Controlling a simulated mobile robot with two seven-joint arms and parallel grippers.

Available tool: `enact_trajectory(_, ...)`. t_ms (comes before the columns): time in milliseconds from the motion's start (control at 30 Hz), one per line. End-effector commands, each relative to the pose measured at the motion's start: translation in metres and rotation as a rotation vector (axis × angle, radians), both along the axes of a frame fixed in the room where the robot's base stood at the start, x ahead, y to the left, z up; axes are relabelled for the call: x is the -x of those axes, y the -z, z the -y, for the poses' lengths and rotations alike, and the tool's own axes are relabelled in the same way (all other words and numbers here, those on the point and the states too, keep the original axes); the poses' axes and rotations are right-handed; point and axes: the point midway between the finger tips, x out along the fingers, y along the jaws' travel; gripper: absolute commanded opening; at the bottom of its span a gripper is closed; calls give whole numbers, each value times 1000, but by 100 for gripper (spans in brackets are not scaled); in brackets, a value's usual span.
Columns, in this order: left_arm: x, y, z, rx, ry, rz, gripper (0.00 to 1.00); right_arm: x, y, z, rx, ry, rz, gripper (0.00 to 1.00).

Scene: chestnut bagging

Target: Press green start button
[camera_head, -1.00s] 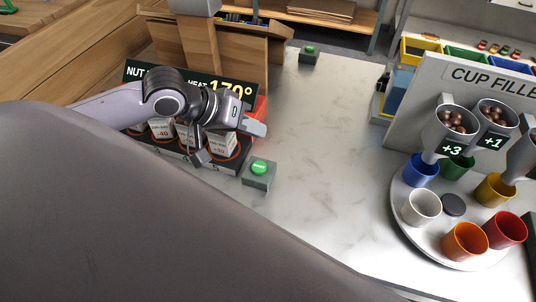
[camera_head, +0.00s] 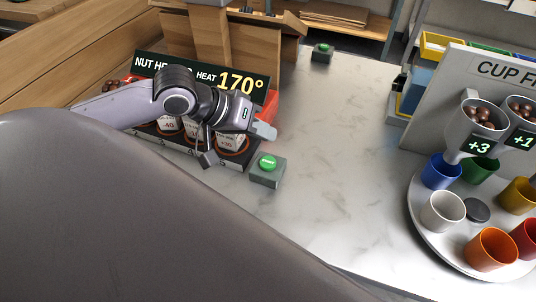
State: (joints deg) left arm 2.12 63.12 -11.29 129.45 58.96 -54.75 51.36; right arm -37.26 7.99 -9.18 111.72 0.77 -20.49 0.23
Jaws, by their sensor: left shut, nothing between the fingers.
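A near green button (camera_head: 267,162) sits on a grey box on the pale counter, just in front of the nut heater. A second green button (camera_head: 322,46) on a similar box stands farther back. My left gripper (camera_head: 265,131) is shut and empty. In the picture it is just above the near button, with a visible gap between them. I cannot tell its exact height. The nut heater (camera_head: 147,64) is partly hidden behind my left arm; its sign reads 170°. My right gripper is not in view.
White cups or bags with number labels stand in the heater (camera_head: 228,143). At the right, a round tray (camera_head: 425,225) holds several coloured cups under the cup filler (camera_head: 485,75). A wooden box (camera_head: 250,40) stands behind the heater. The middle of the counter (camera_head: 340,150) is clear.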

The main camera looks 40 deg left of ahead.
Motion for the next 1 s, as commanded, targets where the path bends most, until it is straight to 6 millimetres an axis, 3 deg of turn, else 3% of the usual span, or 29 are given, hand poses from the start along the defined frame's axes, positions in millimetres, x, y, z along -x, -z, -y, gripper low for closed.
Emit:
enact_trajectory(100,0,17,0,-1,-1,2,0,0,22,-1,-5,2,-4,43)
enact_trajectory(267,0,31,0,-1,0,0,0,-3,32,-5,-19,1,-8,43)
enact_trajectory(533,0,52,0,1,0,-3,0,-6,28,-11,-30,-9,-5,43)
enact_trajectory(1000,0,53,0,1,-1,0,0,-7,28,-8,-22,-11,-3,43)
